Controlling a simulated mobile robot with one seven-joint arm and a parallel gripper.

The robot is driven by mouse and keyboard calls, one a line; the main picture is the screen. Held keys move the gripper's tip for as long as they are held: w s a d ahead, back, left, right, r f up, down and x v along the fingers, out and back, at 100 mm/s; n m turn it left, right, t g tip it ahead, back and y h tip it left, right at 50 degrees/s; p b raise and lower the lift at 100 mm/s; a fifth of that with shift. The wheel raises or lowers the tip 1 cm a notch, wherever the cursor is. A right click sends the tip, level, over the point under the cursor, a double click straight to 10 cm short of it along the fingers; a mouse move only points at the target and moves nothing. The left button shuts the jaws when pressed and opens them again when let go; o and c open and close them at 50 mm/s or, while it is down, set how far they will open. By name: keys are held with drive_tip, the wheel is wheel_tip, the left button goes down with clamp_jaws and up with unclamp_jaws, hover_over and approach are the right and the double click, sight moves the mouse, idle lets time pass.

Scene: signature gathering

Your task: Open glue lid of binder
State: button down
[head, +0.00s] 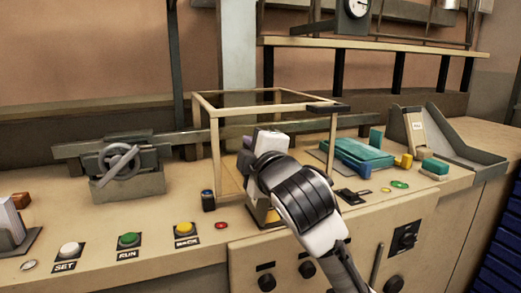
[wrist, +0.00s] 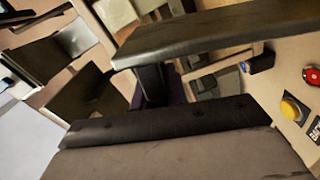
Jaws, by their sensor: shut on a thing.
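The binder (head: 216,160) is a pale open frame with a dark corner piece, at the middle of the bench in the head view. My gripper (head: 258,150) reaches into its front, and my white and black arm covers much of what is inside. In the wrist view, two dark finger bars of my gripper (wrist: 160,85) cross the picture. They are shut on a dark upright piece (wrist: 150,88), which looks like the glue lid's handle. Most of the lid is hidden, and I cannot tell how far it is raised.
A yellow button (head: 184,228), a green button (head: 129,240) and a white button (head: 69,249) line the front left. A handwheel device (head: 120,160) stands at the left. Teal pads (head: 360,154) lie right of the binder, near a grey tray (head: 455,140).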

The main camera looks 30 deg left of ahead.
drive_tip(key=shift+s+a, duration=0.2)
drive_tip(key=shift+s, duration=0.05)
idle(0.3)
drive_tip(key=c, duration=1.4)
unclamp_jaws()
drive_tip(key=b+v, duration=0.1)
drive_tip(key=v, duration=1.3)
drive_tip(key=shift+b, duration=0.4)
drive_tip(key=shift+w+a, duration=0.1)
